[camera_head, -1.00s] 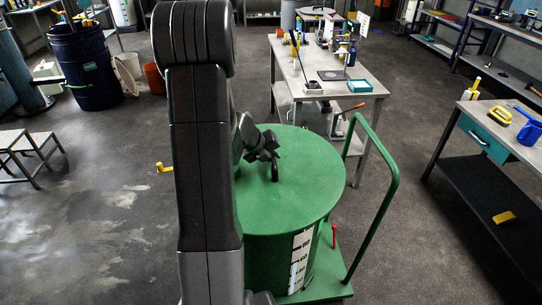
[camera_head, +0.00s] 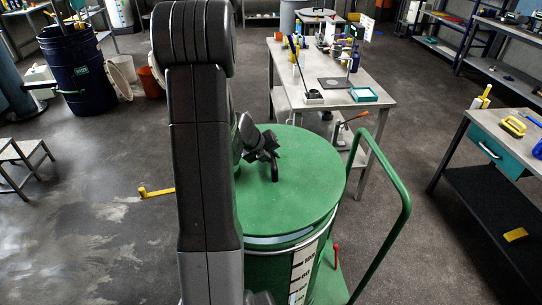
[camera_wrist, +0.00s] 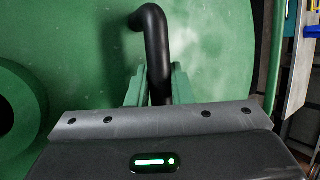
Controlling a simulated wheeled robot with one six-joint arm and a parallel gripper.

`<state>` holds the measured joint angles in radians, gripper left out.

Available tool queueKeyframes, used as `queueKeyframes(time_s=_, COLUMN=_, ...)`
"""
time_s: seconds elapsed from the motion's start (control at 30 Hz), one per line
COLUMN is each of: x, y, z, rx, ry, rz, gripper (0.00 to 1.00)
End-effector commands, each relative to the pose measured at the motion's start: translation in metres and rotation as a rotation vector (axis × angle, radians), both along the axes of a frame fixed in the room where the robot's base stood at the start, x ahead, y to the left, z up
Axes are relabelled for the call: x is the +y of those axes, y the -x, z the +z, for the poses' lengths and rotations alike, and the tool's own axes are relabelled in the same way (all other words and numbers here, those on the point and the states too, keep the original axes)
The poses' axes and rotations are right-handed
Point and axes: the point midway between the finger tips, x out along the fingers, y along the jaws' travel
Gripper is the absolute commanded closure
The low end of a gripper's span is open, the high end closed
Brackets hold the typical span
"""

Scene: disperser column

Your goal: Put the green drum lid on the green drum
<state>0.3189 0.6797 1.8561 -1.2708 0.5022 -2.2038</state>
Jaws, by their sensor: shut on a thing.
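The green drum lid (camera_head: 290,200) is a flat round disc with a black bent handle (camera_wrist: 153,45) on top. My gripper (camera_head: 264,152) is shut on this handle; in the wrist view its green fingers (camera_wrist: 151,88) sit on both sides of the handle. The lid hangs over the green drum (camera_head: 268,272), which stands below it on a green trolley and has a white scale on its side. A pale strip of the drum's rim (camera_head: 290,239) shows below the lid's front right edge. The rest of the rim is hidden, so I cannot tell if they touch.
The trolley's green handle rail (camera_head: 403,208) rises at the right of the drum. A workbench (camera_head: 345,98) with tools stands behind it. A bench with a teal drawer (camera_head: 484,148) is at right. A dark blue drum (camera_head: 78,75) stands far left. The left floor is mostly clear.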

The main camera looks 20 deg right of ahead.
Motion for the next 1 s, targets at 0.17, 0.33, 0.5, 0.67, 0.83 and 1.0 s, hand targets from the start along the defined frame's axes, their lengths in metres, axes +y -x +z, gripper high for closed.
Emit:
queueKeyframes(time_s=0.17, x=0.0, y=-0.001, z=-0.016, rx=-0.003, ry=0.002, rz=0.0, gripper=1.0)
queueKeyframes(time_s=0.33, x=0.0, y=-0.001, z=-0.03, rx=-0.003, ry=0.002, rz=0.0, gripper=1.0)
queueKeyframes(time_s=0.5, x=0.0, y=-0.001, z=-0.044, rx=-0.003, ry=0.002, rz=0.0, gripper=1.0)
queueKeyframes(time_s=0.67, x=0.0, y=-0.001, z=-0.057, rx=-0.003, ry=0.001, rz=0.0, gripper=1.0)
queueKeyframes(time_s=0.83, x=0.0, y=-0.001, z=-0.068, rx=-0.002, ry=0.002, rz=0.001, gripper=1.0)
queueKeyframes(time_s=1.0, x=0.0, y=-0.001, z=-0.073, rx=-0.002, ry=0.001, rz=0.001, gripper=1.0)
